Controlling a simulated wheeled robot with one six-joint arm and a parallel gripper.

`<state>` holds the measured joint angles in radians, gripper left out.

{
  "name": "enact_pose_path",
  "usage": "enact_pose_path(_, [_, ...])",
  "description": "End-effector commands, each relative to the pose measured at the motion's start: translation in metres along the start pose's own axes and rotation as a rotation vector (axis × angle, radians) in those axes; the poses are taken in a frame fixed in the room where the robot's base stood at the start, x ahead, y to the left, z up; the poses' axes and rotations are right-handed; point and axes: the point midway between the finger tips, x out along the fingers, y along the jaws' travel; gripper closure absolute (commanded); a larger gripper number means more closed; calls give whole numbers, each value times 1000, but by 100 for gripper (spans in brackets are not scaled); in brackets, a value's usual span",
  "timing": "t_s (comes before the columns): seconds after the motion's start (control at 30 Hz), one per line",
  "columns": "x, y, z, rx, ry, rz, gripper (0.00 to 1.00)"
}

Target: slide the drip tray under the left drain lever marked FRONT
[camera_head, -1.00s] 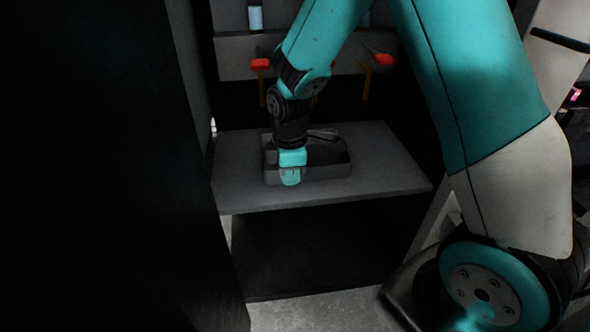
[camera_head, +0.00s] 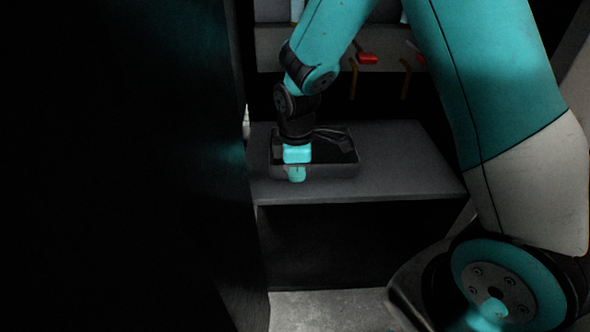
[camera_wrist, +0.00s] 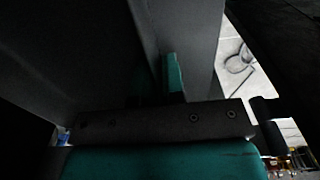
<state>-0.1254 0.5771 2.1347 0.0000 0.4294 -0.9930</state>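The drip tray (camera_head: 335,170) is a dark, shallow, open box on the grey shelf (camera_head: 415,175) in the head view. My gripper (camera_head: 297,167) points down at its near wall, left of the middle, with one teal finger inside and one outside. It appears shut on that wall. In the wrist view a teal finger (camera_wrist: 173,75) stands against dark surfaces. Two red drain levers show behind: the middle one (camera_head: 367,58) and the right one (camera_head: 416,58). The left lever is hidden behind my arm. No FRONT marking is readable.
A tall dark panel (camera_head: 190,150) stands close on the left, by the shelf's left end. Thin brownish pipes (camera_head: 352,78) hang below the levers. The shelf is bare to the right of the tray. Below the shelf is a dark front (camera_head: 350,245) and grey floor (camera_head: 325,308).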

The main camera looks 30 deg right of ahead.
Motion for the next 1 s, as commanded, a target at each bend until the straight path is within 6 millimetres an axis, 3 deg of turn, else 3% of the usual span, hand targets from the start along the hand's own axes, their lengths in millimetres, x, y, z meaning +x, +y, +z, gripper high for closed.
enact_pose_path(0.03, [0, 0, 0, 0, 0, 0, 79])
enact_pose_path(0.1, [0, 0, 0, -1, 0, 0, 67])
enact_pose_path(0.53, [-7, -1, -2, -4, 0, 0, 67])
enact_pose_path(1.0, [-70, 0, -7, -9, 3, 7, 67])
